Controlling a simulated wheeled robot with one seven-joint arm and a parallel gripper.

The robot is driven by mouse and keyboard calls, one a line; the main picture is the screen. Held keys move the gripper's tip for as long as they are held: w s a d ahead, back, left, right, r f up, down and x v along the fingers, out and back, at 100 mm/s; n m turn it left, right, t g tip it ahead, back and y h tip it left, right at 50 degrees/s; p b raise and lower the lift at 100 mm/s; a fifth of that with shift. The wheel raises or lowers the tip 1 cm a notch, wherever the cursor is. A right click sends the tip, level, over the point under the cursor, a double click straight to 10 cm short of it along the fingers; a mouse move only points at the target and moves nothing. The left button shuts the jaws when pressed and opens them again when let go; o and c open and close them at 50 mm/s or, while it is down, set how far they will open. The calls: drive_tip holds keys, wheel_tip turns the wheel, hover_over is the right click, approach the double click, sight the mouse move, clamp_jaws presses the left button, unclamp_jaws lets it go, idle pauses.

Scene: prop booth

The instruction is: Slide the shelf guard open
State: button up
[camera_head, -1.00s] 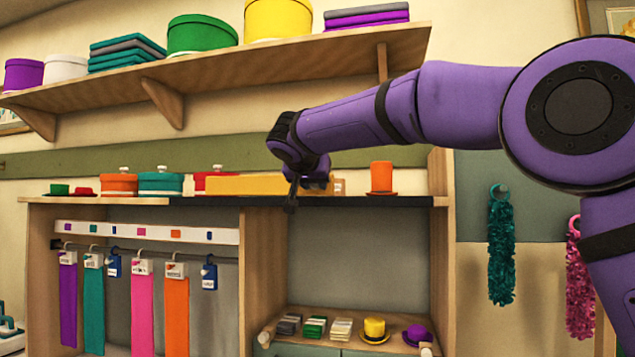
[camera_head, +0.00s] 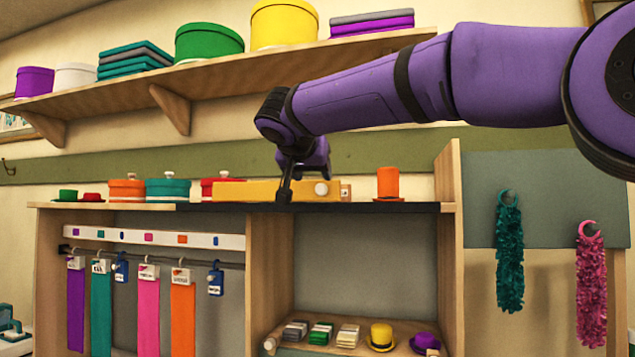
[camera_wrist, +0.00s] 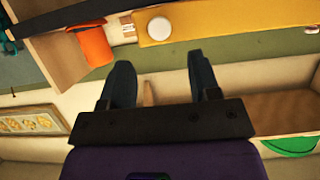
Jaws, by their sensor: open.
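A long yellow panel (camera_head: 245,191), which looks like the shelf guard, stands along the counter top above the black front edge. A round white knob (camera_head: 321,188) is near its right end. In the wrist view, upside down, the panel (camera_wrist: 220,20) and the knob (camera_wrist: 158,28) lie beyond my fingertips. My gripper (camera_head: 285,190) hangs in front of the panel, left of the knob in the head view. In the wrist view my gripper (camera_wrist: 160,62) is open, its two dark fingers apart with nothing between them. The fingers look clear of the knob.
An orange hat (camera_head: 388,182) stands right of the panel. Round lidded boxes, orange (camera_head: 127,190) and teal (camera_head: 167,190), stand to its left. An upright wooden side (camera_head: 450,180) bounds the counter at right.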

drive_tip(key=shift+v, duration=1.55)
drive_tip(key=s+d+f+n+g, duration=0.1)
drive_tip(key=s+d+f+g, duration=0.1)
drive_tip(key=s+d+f, duration=0.4)
drive_tip(key=s+d+f+n+g, duration=0.15)
drive_tip(key=s+d, duration=0.25)
drive_tip(key=d, duration=0.4)
drive_tip(key=s+d+f+g, duration=0.2)
drive_tip(key=s+d+f, duration=0.3)
drive_tip(key=d, duration=0.3)
drive_tip(key=s+d+f+g+y, duration=0.1)
drive_tip(key=s+d+f+y, duration=0.1)
drive_tip(key=s+f, duration=0.7)
drive_tip(key=s+d+f+n+g+y, duration=0.1)
drive_tip(key=s+d+f+y, duration=0.1)
drive_tip(key=s+d+f, duration=0.3)
drive_tip(key=s+f, duration=0.4)
drive_tip(key=s, duration=0.1)
